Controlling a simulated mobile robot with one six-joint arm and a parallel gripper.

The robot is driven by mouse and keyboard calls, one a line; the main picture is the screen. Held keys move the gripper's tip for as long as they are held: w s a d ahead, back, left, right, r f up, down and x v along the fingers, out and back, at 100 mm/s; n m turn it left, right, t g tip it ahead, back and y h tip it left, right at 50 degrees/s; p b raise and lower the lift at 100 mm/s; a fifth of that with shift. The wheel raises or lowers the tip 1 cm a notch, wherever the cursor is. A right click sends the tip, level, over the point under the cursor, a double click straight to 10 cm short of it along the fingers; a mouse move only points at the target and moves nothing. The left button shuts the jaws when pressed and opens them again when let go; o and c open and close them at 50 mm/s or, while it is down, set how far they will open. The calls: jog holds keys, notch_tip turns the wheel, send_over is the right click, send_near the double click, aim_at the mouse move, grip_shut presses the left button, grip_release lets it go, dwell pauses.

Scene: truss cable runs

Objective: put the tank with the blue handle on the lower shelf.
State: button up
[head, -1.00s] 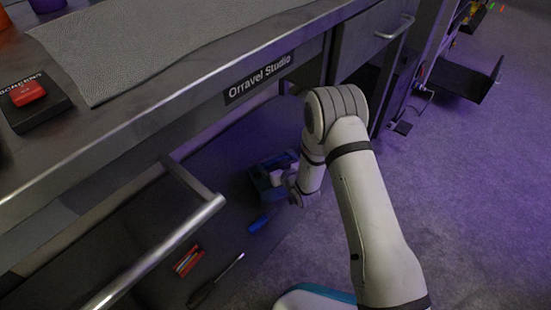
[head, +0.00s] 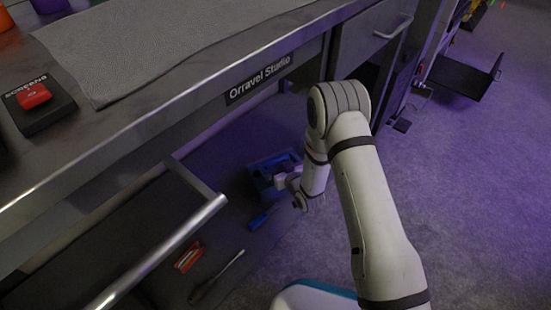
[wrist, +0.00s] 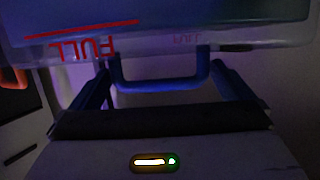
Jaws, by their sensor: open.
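In the wrist view the clear tank (wrist: 210,30) fills the top of the picture, with a red line and the word FULL upside down on it. Its blue handle (wrist: 160,86) hangs as a U shape towards my gripper (wrist: 165,76). The two fingers stand apart, one on each side of the handle, with gaps between; they do not pinch it. In the head view my gripper (head: 281,181) is low under the bench, beside a blue box-like object (head: 262,178); I cannot tell if that is the tank.
A metal bar handle (head: 170,245) juts out in front. A screwdriver (head: 215,280), a red tool (head: 188,256) and a blue tool (head: 260,219) lie on the dark surface below. Open floor (head: 470,200) is to the right.

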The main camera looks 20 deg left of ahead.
jog(key=p+v, duration=0.3)
jog(key=v, duration=0.6)
jog(key=w+d+r+m+g+h, duration=0.3)
jog(key=d+r+h, duration=0.5)
jog(key=d+r, duration=0.8)
jog(key=s+d+r+m+g, duration=0.2)
jog(key=s+d+r, duration=0.2)
jog(key=s, duration=0.3)
jog(key=s+d+r+m+g+h, duration=0.1)
jog(key=s+d+r+m+g, duration=0.1)
jog(key=s+d+r, duration=0.2)
jog(key=s+d+r+m+g+h, duration=0.1)
jog(key=s+d+r, duration=0.3)
jog(key=s, duration=0.7)
notch_tip(320, 180, up, 3)
jog(key=shift+s+d+f+m+g, duration=0.1)
jog(key=shift+s+d+m+g, duration=0.1)
jog(key=shift+s+m+g, duration=0.4)
jog(key=shift+w, duration=0.25)
